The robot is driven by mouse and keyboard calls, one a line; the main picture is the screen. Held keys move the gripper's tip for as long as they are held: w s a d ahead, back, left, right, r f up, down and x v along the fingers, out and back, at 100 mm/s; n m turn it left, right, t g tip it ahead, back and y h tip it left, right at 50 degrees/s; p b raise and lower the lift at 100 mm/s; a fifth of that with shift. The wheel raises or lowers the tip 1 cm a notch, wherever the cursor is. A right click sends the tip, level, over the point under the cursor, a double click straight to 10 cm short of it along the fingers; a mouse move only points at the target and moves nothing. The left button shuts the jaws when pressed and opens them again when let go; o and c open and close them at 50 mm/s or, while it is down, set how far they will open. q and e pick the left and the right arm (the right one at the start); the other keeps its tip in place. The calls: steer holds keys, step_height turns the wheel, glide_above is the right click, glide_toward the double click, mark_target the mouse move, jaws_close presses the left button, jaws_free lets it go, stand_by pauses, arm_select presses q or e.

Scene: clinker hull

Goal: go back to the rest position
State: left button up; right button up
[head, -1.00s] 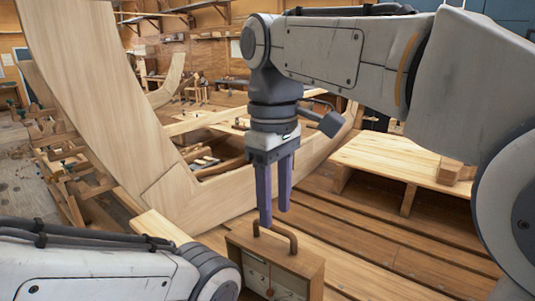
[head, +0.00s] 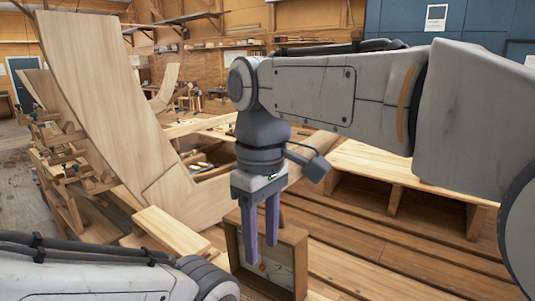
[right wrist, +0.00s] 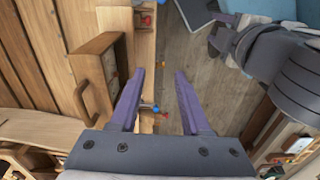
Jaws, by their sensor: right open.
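My right gripper (head: 261,252) hangs pointing down in the head view, its two purple fingers apart and empty. It is in front of a wooden box (head: 299,236) with a pale front panel and partly hides it. In the right wrist view my right gripper's fingers (right wrist: 160,75) are open with nothing between them. The box (right wrist: 98,58) is left of them there, and its brown handle (right wrist: 82,102) is clear of the fingers. My left arm shows at the lower left of the head view, but its gripper is out of sight.
The curved wooden hull frame (head: 105,110) rises at the left. A low plank platform (head: 385,172) stands at the right. A light wooden block (head: 170,230) is left of the box. Plank boards (head: 400,265) run along the right front.

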steer(key=s+d+f+m+b, duration=0.1)
steer(key=s+f, duration=0.3)
steer(key=f, duration=0.3)
steer(key=s+d+f+m+b, duration=0.1)
steer(key=s+f, duration=0.3)
steer(key=f, duration=0.4)
steer(key=s+d+f+m+y+b, duration=0.1)
steer(key=s+d+f+b, duration=0.1)
steer(key=s+f, duration=0.3)
step_height(320, 180, down, 3)
steer(key=shift+d+r, duration=0.1)
steer(key=shift+d, duration=0.65)
steer(key=shift+s, duration=0.1)
stand_by(0.6)
steer(key=shift+d, duration=0.15)
